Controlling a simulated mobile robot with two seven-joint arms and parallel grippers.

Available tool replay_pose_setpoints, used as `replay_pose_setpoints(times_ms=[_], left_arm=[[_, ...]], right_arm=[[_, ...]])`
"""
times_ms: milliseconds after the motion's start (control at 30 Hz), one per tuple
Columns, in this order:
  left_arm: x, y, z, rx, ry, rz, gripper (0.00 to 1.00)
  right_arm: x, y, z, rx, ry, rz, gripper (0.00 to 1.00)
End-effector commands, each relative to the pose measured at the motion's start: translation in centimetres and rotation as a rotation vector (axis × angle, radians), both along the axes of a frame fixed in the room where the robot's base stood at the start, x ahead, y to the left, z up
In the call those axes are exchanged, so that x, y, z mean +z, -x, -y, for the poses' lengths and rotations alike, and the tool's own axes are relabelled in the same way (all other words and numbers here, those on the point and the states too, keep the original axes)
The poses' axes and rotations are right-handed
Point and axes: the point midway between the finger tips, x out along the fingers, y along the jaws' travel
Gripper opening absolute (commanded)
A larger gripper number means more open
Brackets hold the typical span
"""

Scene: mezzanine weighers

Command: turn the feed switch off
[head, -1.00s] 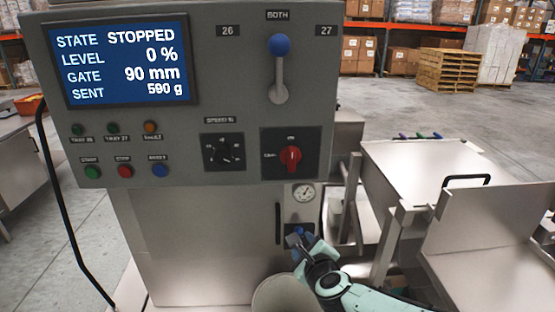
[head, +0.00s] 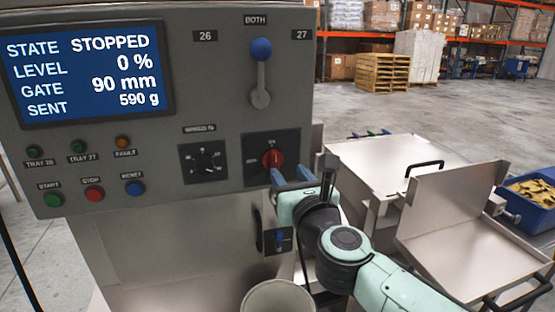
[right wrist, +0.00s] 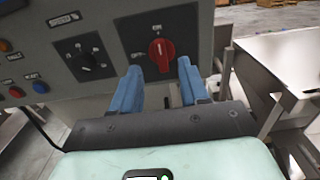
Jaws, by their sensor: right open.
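The feed switch is a red rotary knob (head: 272,158) on a black plate at the lower right of the grey control panel. Its handle points about upright, toward the small label above it; another label sits at the plate's left. The knob also shows in the right wrist view (right wrist: 162,52). My right gripper (head: 290,176) is just below and in front of the knob, with blue fingers apart and empty. In the right wrist view, the fingers (right wrist: 158,70) lie to either side of and below the knob, apart from it. My left gripper is not in view.
A black speed dial (head: 205,162) is left of the switch, with several buttons (head: 94,194) further left. A blue-knobbed lever (head: 261,75) is above. The screen (head: 85,75) reads STOPPED. A pale round container (head: 278,297) stands below; steel trays (head: 390,160) are at right.

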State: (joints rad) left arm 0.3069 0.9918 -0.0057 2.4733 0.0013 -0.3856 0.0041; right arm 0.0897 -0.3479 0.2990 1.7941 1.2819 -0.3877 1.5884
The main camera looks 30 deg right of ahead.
Motion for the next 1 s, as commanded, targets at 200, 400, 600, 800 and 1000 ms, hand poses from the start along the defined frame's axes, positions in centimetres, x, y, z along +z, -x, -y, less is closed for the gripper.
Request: replay_pose_setpoints(times_ms=[200,400,600,800,1000], left_arm=[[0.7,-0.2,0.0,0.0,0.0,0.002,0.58],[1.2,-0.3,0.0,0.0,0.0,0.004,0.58],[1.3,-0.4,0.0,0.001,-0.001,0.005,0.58],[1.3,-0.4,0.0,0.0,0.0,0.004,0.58],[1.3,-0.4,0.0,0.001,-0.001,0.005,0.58]], right_arm=[[0.0,-4.7,1.1,0.001,0.0,-0.003,0.45],[0.0,-7.3,1.7,0.001,0.002,-0.001,0.45],[0.0,-8.1,1.9,0.001,0.001,-0.001,0.45],[0.0,-8.2,1.9,0.0,0.002,-0.001,0.45],[0.0,-8.1,2.0,0.0,0.002,-0.001,0.0]])
